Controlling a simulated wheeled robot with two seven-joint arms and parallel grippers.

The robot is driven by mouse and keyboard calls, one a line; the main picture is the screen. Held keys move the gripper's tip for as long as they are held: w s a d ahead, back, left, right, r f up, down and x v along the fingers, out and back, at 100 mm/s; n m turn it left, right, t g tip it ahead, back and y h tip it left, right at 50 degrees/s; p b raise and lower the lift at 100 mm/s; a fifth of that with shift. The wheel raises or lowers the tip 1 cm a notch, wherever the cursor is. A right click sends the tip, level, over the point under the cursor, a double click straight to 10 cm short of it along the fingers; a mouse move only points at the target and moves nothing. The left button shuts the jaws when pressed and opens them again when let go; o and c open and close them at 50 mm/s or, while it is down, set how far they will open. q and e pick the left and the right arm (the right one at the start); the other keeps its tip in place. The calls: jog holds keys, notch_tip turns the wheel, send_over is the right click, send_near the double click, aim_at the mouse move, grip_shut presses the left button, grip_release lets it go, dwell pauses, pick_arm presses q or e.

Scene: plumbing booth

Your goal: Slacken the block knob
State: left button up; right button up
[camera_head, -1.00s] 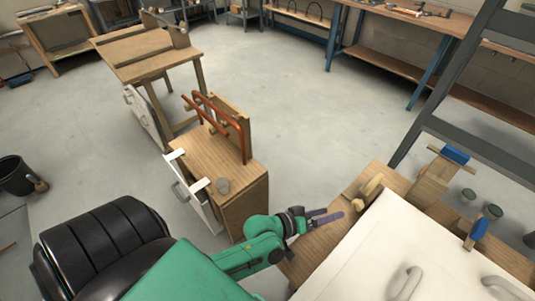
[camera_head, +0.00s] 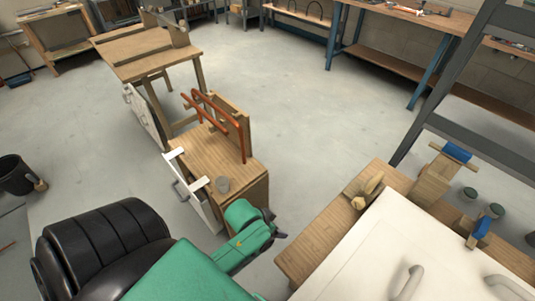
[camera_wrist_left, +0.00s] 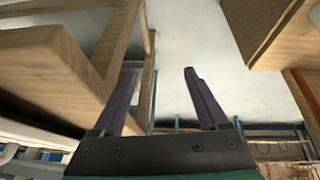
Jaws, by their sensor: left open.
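My left arm ends left of that bench, with a clear gap to the knob. Its fingers are mostly hidden in the head view. In the left wrist view my left gripper (camera_wrist_left: 160,75) has its two purple fingers apart with nothing between them. The knob cannot be made out there. My right gripper is not in view.
A white panel with grey handles (camera_head: 410,282) covers much of the right bench. Wooden stands with blue handles (camera_head: 460,153) are beyond it. Floor between is clear.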

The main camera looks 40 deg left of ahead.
pick_arm(q)
notch_tip(320, 180, down, 8)
jog(key=s+a, duration=0.1)
jog(key=s, duration=0.1)
jog(key=shift+a+f+g+b, duration=0.15)
jog(key=shift+f+g+b, duration=0.05)
jog(key=shift+g+b, duration=0.1)
jog(key=c, duration=0.3)
jog(key=shift+w+a, duration=0.1)
